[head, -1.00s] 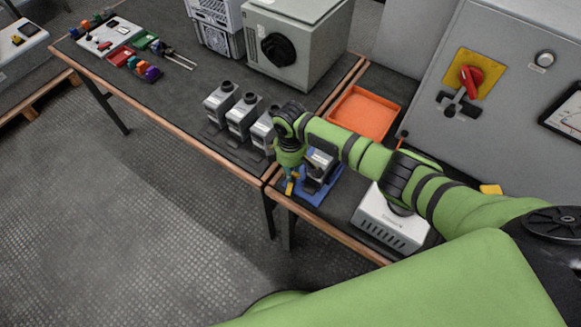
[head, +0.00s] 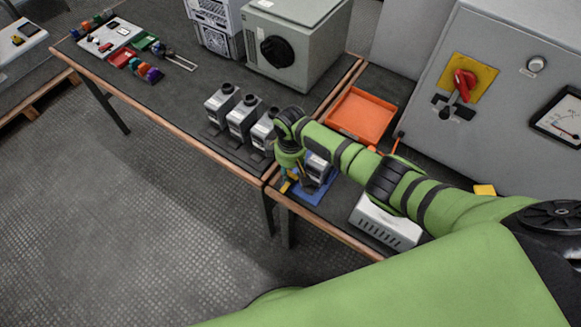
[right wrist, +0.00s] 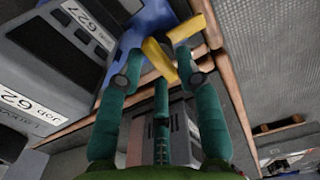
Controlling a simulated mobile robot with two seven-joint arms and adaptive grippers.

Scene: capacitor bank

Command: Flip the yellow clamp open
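The yellow clamp (head: 285,187) is at the front-left of a blue fixture (head: 313,193) holding a grey block (head: 318,168). In the right wrist view, the clamp (right wrist: 158,60) shows as a yellow bar between and just beyond my right gripper's teal fingertips (right wrist: 160,56). The fingertips stand apart; whether either touches the bar is unclear. In the head view, my right gripper (head: 289,177) points down at the fixture's left side, partly hiding the clamp. My left gripper is not in view.
Several grey units (head: 241,117) stand left of the gripper. An orange tray (head: 384,99) lies behind the fixture, and a white vented box (head: 385,222) stands to its right. A grey cabinet with a red switch (head: 463,85) is at the right. The floor in front is clear.

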